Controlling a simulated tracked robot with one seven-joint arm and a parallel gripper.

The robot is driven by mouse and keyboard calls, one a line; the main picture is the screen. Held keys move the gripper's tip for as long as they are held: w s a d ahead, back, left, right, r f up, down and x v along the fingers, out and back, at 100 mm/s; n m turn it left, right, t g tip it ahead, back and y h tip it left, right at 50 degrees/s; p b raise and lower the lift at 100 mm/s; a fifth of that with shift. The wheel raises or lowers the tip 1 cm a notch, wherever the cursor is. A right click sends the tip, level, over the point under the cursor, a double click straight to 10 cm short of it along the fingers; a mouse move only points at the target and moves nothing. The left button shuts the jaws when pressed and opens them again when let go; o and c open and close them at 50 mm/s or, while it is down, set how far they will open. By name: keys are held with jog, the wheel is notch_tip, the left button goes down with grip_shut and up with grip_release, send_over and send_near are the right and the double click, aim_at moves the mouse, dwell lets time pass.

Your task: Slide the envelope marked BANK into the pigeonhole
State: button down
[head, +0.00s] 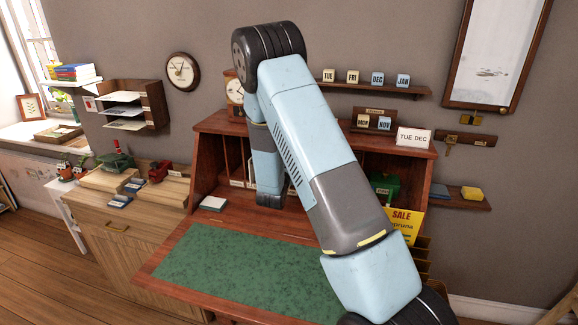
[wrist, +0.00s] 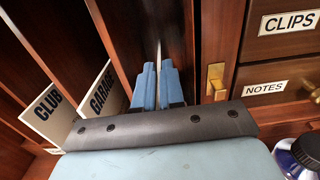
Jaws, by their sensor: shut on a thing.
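In the wrist view my gripper (wrist: 158,88) has its two blue fingers close together, pointing into an upright pigeonhole of the wooden desk. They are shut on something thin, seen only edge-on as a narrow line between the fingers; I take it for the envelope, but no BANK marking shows. To the left, cards marked CLUB (wrist: 48,108) and GARAGE (wrist: 103,92) stand in neighbouring slots between thin wooden dividers (wrist: 110,35). In the head view my arm covers the gripper and part of the pigeonholes (head: 236,157).
Right of the slots are a brass catch (wrist: 216,82) and drawers labelled CLIPS (wrist: 288,22) and NOTES (wrist: 266,88). A blue-rimmed round object (wrist: 308,150) stands near.

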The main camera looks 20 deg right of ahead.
jog(key=shift+x, duration=1)
jog(key=c, duration=1.2)
grip_release()
jog(key=shift+o, duration=0.2)
jog(key=shift+s+a, duration=0.1)
jog(key=v, duration=1.3)
jog(key=shift+s, duration=0.2)
jog(key=shift+a, duration=0.1)
